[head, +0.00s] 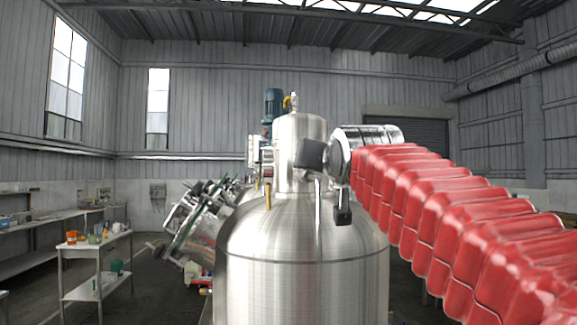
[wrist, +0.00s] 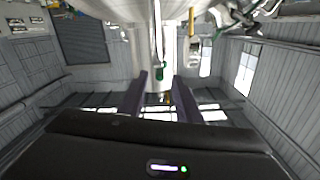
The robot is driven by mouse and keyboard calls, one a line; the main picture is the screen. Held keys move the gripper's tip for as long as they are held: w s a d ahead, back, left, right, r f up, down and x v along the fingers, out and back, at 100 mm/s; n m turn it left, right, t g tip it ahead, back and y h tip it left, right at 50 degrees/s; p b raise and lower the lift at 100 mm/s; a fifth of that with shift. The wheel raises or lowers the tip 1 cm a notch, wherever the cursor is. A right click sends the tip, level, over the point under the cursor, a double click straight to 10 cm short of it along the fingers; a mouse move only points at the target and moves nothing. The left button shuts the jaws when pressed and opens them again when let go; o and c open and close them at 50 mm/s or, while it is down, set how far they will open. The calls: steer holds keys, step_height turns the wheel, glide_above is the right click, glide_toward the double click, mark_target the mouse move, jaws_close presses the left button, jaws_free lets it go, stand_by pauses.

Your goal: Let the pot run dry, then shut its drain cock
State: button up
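The pot is a large brushed-steel tank (head: 303,285) with a domed top, in the middle of the head view. In the wrist view a pale steel vessel (wrist: 140,45) fills the upper middle. My gripper (wrist: 160,76) is open, its two dark fingers apart. A small green part (wrist: 161,72) on a thin upright pipe shows between the fingers, seemingly beyond them; I cannot tell whether it is the drain cock. I see no contact. No running liquid shows.
A steel column (head: 298,135) with a blue motor (head: 272,103) behind it rises above the tank. Tilted steel equipment (head: 195,220) stands to the left. A small white table (head: 97,250) with cups is further left, with open floor around it.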

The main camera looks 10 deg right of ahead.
steer(key=shift+w, duration=2.8)
jaws_close()
